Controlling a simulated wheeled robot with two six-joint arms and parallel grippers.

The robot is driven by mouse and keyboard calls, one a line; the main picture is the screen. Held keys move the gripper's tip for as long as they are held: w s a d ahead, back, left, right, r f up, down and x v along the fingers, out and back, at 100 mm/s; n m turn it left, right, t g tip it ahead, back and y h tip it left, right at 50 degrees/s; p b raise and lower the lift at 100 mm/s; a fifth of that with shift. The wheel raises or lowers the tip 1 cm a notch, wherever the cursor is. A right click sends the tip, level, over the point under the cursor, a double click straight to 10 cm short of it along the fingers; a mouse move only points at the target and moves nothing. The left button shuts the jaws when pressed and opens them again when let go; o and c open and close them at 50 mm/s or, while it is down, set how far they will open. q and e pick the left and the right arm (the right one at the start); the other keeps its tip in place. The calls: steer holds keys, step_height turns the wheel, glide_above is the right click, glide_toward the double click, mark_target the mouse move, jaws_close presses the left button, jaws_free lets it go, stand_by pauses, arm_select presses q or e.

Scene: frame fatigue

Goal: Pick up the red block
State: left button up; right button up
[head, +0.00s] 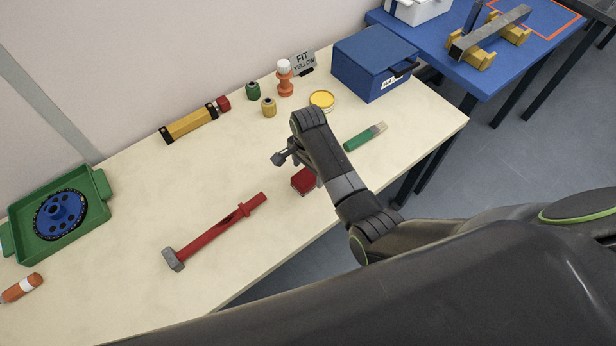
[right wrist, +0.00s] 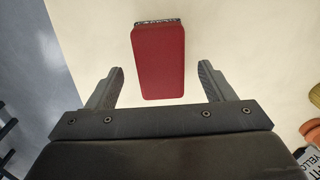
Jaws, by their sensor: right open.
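The red block (head: 304,181) lies on the pale tabletop, close to the table's front edge in the head view. My right gripper (head: 281,158) is above the table just behind and left of the block, and part of my arm hides the block's right side. In the right wrist view the red block (right wrist: 158,62) shows ahead of the open jaws (right wrist: 160,86), roughly centred between the two fingers. Nothing is held. Whether the fingertips are level with the block is hard to tell. My left gripper does not show.
A red-handled hammer (head: 215,232) lies left of the block. A green-handled brush (head: 365,136) lies to the right. Behind are a yellow tin (head: 322,101), small canisters (head: 268,107), and a blue box (head: 374,63). A green tray (head: 60,215) sits at left.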

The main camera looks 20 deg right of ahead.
mark_target(308, 175)
steer(key=shift+f, duration=1.85)
steer(key=c, duration=1.1)
steer(key=shift+c, duration=0.2)
steer(key=shift+r, duration=0.15)
step_height(308, 175, up, 10)
steer(key=shift+f, duration=0.1)
